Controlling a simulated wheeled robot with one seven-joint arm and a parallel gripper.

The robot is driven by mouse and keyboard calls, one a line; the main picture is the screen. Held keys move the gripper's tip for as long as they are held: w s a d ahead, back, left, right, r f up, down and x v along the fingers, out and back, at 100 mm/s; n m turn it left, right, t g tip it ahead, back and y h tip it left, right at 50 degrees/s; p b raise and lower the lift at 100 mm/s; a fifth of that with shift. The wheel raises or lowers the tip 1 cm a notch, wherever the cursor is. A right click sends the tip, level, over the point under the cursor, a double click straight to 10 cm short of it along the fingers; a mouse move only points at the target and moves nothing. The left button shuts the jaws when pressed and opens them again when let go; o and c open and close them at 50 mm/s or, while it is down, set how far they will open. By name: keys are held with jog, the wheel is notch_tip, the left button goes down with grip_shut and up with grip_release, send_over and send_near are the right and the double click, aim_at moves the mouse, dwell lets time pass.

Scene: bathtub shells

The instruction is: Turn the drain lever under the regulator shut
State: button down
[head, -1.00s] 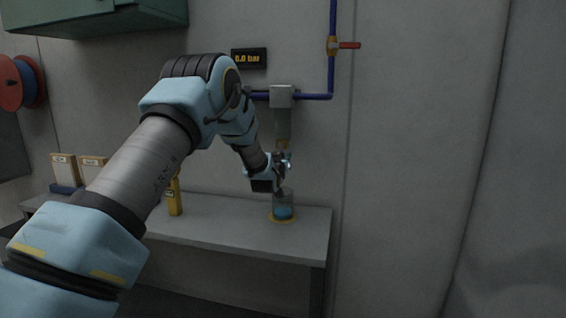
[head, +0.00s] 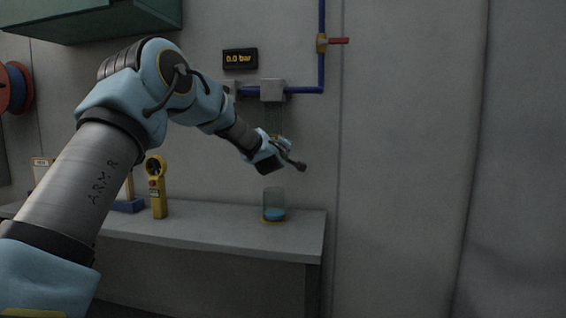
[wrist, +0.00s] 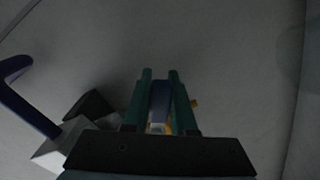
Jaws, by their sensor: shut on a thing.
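A yellow-orange part shows at the near end of this piece. In the head view a dark stub with a rounded end sticks out right and down from the gripper; I cannot tell whether it is the lever. The lever's exact angle is unclear.
A clear cup (head: 273,204) with blue liquid stands on the grey bench (head: 215,222) below the gripper. A yellow meter (head: 157,187) stands to its left. A red-handled valve (head: 322,43) is up right, and a dark display (head: 240,59) appears to read 0.0 bar.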

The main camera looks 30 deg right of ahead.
jog(key=shift+s+d+r+n+b, duration=0.1)
jog(key=shift+r+n+b, duration=0.3)
jog(key=shift+n+b, duration=0.55)
jog(key=shift+s+d+r+n+b, duration=0.1)
jog(key=shift+r+n+b, duration=0.35)
jog(key=shift+n+b, duration=0.55)
jog(key=shift+s+d+r+n+b, duration=0.1)
jog(key=shift+r+n+b, duration=0.4)
jog(key=shift+n, duration=0.75)
jog(key=c, duration=0.7)
grip_release()
jog(key=b+v, duration=0.2)
jog(key=v, duration=0.8)
jog(key=shift+s+a+b, duration=0.25)
jog(key=shift+a+b, duration=0.1)
jog(key=shift+b, duration=0.05)
